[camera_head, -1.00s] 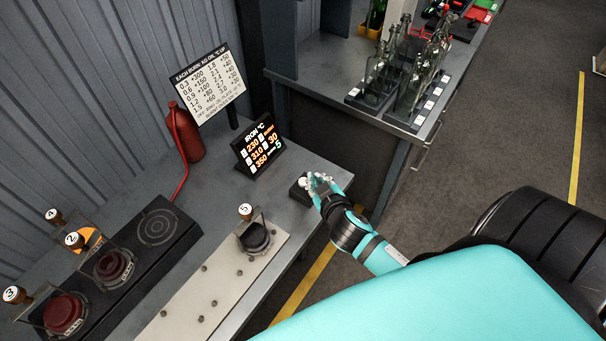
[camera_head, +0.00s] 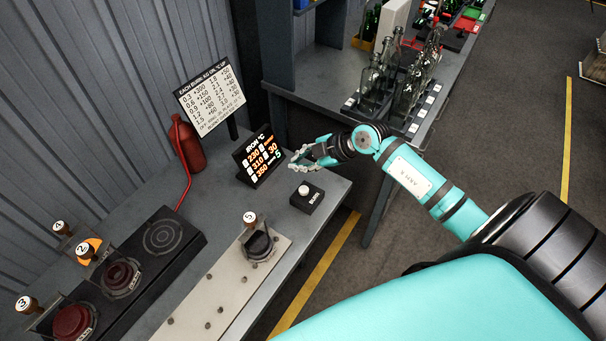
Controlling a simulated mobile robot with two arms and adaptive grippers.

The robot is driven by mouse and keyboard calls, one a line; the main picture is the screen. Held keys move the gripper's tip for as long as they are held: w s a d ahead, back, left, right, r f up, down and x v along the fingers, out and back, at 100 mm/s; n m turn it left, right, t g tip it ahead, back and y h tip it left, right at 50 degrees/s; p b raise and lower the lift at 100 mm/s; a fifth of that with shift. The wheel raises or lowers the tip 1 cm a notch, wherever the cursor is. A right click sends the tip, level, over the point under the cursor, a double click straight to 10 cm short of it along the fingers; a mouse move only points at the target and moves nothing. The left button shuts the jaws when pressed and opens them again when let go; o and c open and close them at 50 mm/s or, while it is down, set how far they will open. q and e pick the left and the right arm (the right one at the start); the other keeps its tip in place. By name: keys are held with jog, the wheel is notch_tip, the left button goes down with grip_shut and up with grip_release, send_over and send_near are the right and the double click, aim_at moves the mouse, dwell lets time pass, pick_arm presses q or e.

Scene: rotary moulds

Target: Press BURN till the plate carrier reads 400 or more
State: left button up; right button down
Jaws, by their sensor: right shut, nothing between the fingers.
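The BURN button is a white dome (camera_head: 304,190) on a small black box (camera_head: 307,200) near the bench's right edge. My right gripper (camera_head: 296,163) is shut and empty, above and behind the button, apart from it in the picture. A black display (camera_head: 259,156) headed IRON °C shows orange numbers, seemingly 230, 310 and 350, with 30 and a green 5 beside them. Which line belongs to the plate carrier I cannot tell for sure. Numbered carriers stand at the left: 4 (camera_head: 62,229), 2 (camera_head: 118,277) and 3 (camera_head: 72,321). Carrier 5 (camera_head: 258,244) stands on the pale plate. My left gripper is not in view.
A black hob (camera_head: 160,238) lies at left, a pale studded plate (camera_head: 215,295) in front. Glass bottles (camera_head: 408,90) crowd the side bench.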

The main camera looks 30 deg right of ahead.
jog(key=shift+s+d+f, duration=0.1)
jog(key=shift+d+f, duration=0.05)
jog(key=shift+d, duration=0.25)
jog(key=shift+f, duration=0.1)
jog(key=b, duration=0.8)
send_over(303, 191)
notch_tip(303, 191, down, 7)
jog(key=shift+r, duration=0.1)
jog(key=shift+f+b, duration=0.3)
jog(key=shift+f, duration=0.55)
jog(key=shift+f, duration=0.15)
jog(key=shift+f, duration=0.3)
